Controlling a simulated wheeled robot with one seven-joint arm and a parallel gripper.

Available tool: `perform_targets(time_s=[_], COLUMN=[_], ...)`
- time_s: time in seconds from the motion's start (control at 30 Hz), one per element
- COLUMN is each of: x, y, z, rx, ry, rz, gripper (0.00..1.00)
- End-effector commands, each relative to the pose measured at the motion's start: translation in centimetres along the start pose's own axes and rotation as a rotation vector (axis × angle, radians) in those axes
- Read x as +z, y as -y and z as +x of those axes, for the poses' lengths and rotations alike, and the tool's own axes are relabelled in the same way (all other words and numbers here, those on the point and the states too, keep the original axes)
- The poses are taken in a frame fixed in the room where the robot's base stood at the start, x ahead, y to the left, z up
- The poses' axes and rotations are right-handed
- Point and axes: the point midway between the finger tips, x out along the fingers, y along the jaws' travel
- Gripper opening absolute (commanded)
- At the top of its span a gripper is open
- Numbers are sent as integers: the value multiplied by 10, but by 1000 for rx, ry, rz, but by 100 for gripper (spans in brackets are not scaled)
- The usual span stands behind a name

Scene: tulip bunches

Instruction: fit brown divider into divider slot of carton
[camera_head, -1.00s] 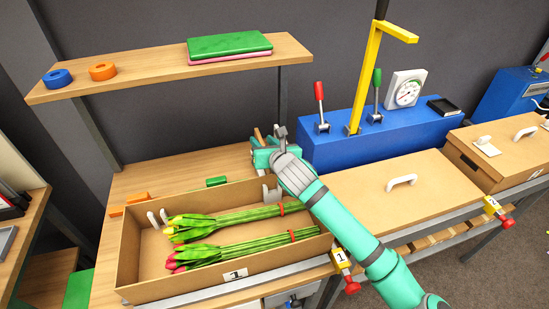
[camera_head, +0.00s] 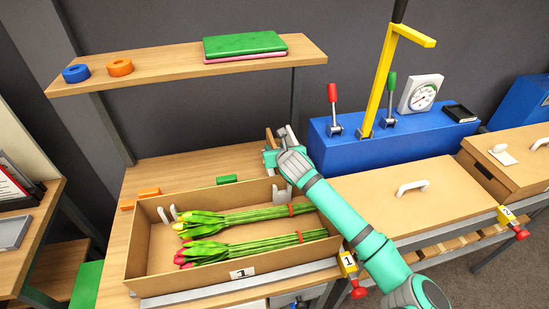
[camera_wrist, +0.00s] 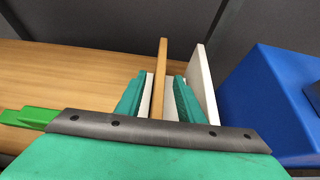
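The brown divider (camera_wrist: 160,65) is a thin upright board between my gripper's two teal fingers (camera_wrist: 160,100) in the wrist view. Whether the fingers press on it is not clear. Its top shows beside my gripper (camera_head: 271,158) in the head view (camera_head: 268,138). A white board (camera_wrist: 204,75) stands close to its right. My gripper is behind the open carton (camera_head: 200,283), near its back right corner. Pale prongs show at the carton's left (camera_head: 168,213) and right (camera_head: 282,191) ends. Two tulip bunches, one upper (camera_head: 250,215) and one lower (camera_head: 255,244), lie inside the carton.
A blue lever console (camera_head: 370,143) with a yellow post stands right of my gripper. A closed carton (camera_head: 415,190) stands right of the open one. A green block (camera_head: 227,179) lies behind the open carton. A shelf (camera_head: 170,75) overhangs the back left.

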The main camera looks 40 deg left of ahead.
Motion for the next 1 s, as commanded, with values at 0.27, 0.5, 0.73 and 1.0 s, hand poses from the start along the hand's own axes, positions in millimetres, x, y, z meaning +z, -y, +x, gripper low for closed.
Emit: perform_targets(time_s=[0.27,0.5,0.73,1.0], x=[0,0,0,2], y=[-1,-1,0,0], z=[27,27,27,26], rx=[0,-1,-1,-1], ry=[0,1,1,1], rz=[1,1,1,1], gripper=[34,32,0,0])
